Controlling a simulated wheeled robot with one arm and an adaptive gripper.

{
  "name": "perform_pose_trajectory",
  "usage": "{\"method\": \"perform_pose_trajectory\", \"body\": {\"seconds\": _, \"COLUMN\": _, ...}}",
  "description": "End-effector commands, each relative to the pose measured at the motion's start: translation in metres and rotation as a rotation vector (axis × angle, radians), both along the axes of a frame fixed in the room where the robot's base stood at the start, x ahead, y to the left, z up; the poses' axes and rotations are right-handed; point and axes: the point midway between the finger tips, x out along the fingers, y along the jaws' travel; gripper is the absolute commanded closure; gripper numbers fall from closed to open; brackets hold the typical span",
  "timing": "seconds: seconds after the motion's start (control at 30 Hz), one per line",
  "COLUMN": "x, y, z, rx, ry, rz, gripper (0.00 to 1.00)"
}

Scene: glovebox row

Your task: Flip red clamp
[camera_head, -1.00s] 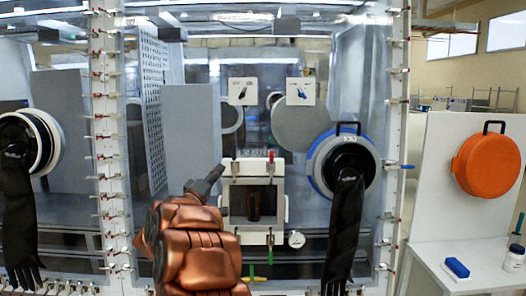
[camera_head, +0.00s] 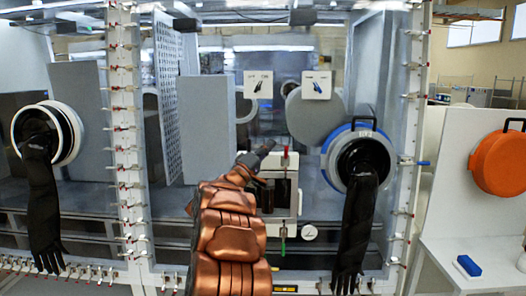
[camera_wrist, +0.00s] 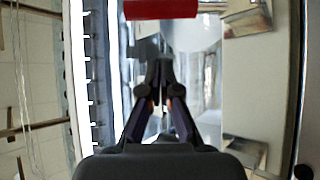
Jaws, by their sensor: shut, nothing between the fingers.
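The red clamp (camera_head: 285,156) stands upright at the top edge of the small white-framed hatch in the middle of the glovebox front. In the wrist view a red bar (camera_wrist: 160,9), likely its handle, is cut off by the top edge of the picture. My gripper (camera_head: 270,147) is just left of the red clamp in the head view, with a small gap in the picture. In the wrist view my gripper (camera_wrist: 163,65) is shut and empty, its tips below the red bar. My arm hides the left part of the hatch (camera_head: 292,205).
A green-handled clamp (camera_head: 283,244) and a round gauge (camera_head: 309,232) sit below and right of the hatch. A black glove (camera_head: 355,225) hangs from the blue-ringed port at right, another (camera_head: 42,210) at left. Clamps line the frame posts.

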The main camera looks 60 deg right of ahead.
Motion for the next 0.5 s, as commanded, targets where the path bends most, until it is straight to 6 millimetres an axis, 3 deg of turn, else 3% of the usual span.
{"method": "perform_pose_trajectory", "body": {"seconds": 0.17, "x": -0.005, "y": -0.012, "z": 0.007, "rx": 0.001, "ry": 0.001, "rz": -0.002, "gripper": 1.0}}
{"method": "perform_pose_trajectory", "body": {"seconds": 0.5, "x": -0.019, "y": -0.004, "z": -0.003, "rx": 0.003, "ry": 0.002, "rz": 0.002, "gripper": 1.0}}
